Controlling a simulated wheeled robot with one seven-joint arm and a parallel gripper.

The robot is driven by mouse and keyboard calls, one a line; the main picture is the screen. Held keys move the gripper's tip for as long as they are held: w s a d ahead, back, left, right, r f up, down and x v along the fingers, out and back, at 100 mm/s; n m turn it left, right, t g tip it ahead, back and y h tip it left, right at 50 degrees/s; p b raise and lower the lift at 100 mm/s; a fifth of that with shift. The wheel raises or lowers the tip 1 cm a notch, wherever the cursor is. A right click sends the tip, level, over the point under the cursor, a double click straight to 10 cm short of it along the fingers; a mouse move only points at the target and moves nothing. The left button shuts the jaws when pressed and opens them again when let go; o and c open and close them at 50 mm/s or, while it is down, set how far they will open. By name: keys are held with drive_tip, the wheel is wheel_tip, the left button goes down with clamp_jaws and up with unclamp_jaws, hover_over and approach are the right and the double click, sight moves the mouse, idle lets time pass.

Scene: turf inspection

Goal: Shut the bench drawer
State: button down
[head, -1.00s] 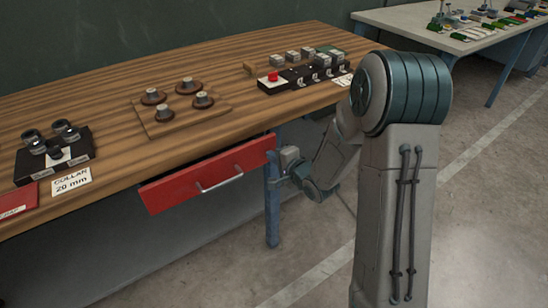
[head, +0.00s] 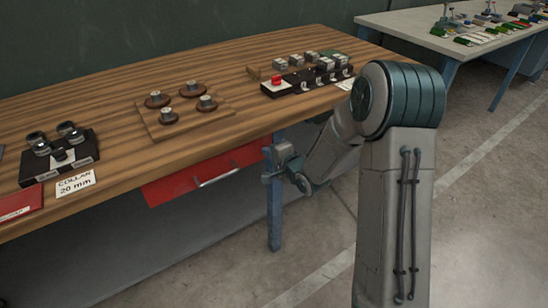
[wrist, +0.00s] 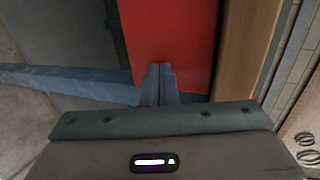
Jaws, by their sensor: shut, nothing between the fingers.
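The bench drawer's red front (head: 172,188) with its pale bar handle (head: 220,178) sits below the front edge of the wooden bench (head: 120,112) in the head view. The bench edge covers its upper strip, and I cannot tell whether it is fully flush. My gripper (head: 268,165) is at the right end of this front, beside the blue bench leg. In the wrist view the red front (wrist: 172,32) lies straight ahead of my shut, empty fingers (wrist: 160,70). The fingertips overlap it and look touching or very close.
On the bench are a board with several knobbed discs (head: 180,115), a black block with dark collars (head: 60,160) and a black fixture with a red button (head: 276,80). The blue leg (head: 274,215) stands near my gripper. A second table (head: 420,38) is behind right.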

drive_tip(key=f+p+v, duration=0.1)
drive_tip(key=p+v, duration=0.1)
drive_tip(key=v, duration=1.2)
drive_tip(key=s+d+r+n+g+h+p, duration=0.2)
drive_tip(key=s+d+r+n+h+p, duration=0.15)
drive_tip(key=r, duration=0.35)
drive_tip(key=s+d+r+n+g+h+p, duration=0.2)
drive_tip(key=s+d+r+n+h+p, duration=0.15)
drive_tip(key=d+r+h, duration=0.2)
drive_tip(key=s+a+r+n+g+p, duration=0.1)
drive_tip(key=s+r+n+g+p, duration=0.1)
drive_tip(key=s+r, duration=0.3)
drive_tip(key=s+r+n+g+y+p, duration=0.1)
drive_tip(key=s+r+n+g+p, duration=0.1)
drive_tip(key=s, duration=0.8)
wheel_tip(320, 180, up, 4)
drive_tip(key=shift+s+a+f+g+p, duration=0.15)
drive_tip(key=shift+s+a+g+p, duration=0.2)
drive_tip(key=shift+g+p, duration=0.55)
